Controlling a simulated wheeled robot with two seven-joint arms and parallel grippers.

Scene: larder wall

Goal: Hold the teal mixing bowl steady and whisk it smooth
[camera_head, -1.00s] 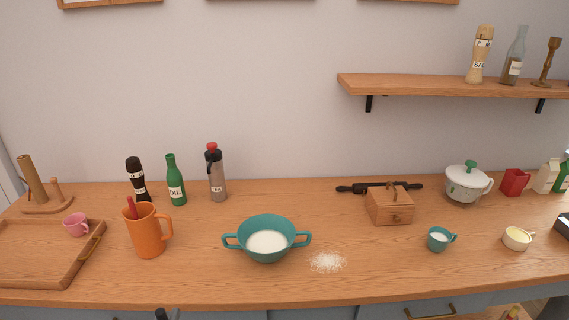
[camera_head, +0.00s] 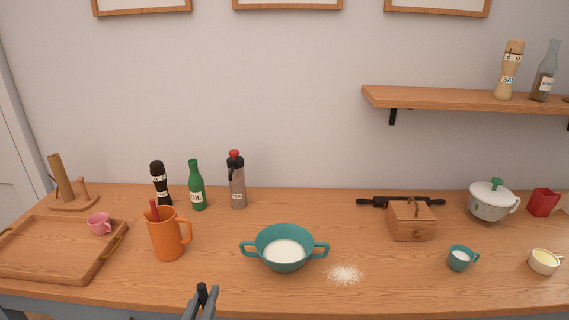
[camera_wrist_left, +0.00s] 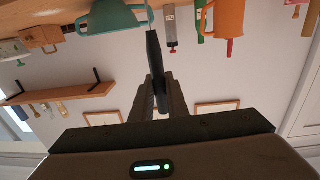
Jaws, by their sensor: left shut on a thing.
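The teal mixing bowl (camera_head: 262,258) stands upright on the counter with two side handles and white contents. It also shows in the left wrist view (camera_wrist_left: 108,18), inverted at the top. My left gripper (camera_head: 206,299) is at the bottom edge of the head view, in front of the bowl and to its left, apart from it. It is shut on a dark slim object (camera_wrist_left: 154,55), which sticks out past the fingers; what it is cannot be told clearly. An orange jug (camera_head: 168,242) with a red handle (camera_head: 154,210) standing in it is left of the bowl. My right gripper is not in view.
White powder (camera_head: 345,274) lies right of the bowl. A wooden box (camera_head: 411,222), rolling pin (camera_head: 372,202), teal cup (camera_head: 459,262) and lidded pot (camera_head: 490,205) stand farther right. Bottles (camera_head: 197,190) line the back. A wooden tray (camera_head: 75,274) with a pink cup (camera_head: 99,224) is left.

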